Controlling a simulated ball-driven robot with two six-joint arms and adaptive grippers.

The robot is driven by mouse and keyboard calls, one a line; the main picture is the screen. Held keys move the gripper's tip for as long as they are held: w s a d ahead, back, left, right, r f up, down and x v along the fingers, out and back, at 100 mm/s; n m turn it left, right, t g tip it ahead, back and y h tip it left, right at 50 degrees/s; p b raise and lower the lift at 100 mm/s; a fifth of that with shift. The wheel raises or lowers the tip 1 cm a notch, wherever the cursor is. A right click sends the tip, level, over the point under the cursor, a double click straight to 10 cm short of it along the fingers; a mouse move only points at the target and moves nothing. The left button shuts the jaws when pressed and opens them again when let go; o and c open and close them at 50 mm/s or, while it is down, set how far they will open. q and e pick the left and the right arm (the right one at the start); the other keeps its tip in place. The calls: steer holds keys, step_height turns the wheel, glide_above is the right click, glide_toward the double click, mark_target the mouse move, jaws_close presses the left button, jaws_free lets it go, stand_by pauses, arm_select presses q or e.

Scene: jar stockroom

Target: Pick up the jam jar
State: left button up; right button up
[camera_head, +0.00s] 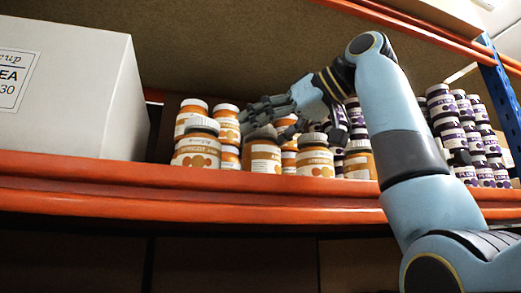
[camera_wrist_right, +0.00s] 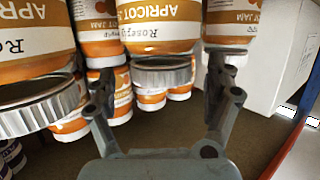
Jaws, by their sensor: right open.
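Apricot jam jars with orange-and-white labels and pale lids stand on the shelf in the head view, among them a front jar (camera_head: 262,156) below my right gripper (camera_head: 275,112). My right gripper reaches in from the right above the jars, open and empty. In the right wrist view, where the jars appear upside down, its two fingers (camera_wrist_right: 158,82) are spread, with the lid of an apricot jar (camera_wrist_right: 158,28) between them. I cannot tell whether the fingers touch it. My left gripper is not in view.
A large white box (camera_head: 75,95) stands left of the jars. Other apricot jars crowd close, including a front one (camera_head: 314,162) to the right. Stacked plum jars (camera_head: 446,128) stand further right. An orange shelf beam (camera_head: 180,190) runs along the front, and an upper beam is overhead.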

steer(key=shift+x, duration=0.95)
steer(key=c, duration=0.3)
steer(key=shift+s+r, duration=0.1)
jaws_close()
steer(key=shift+r, duration=0.1)
step_height(320, 180, up, 10)
steer(key=shift+f+b, duration=0.1)
steer(key=shift+b, duration=0.25)
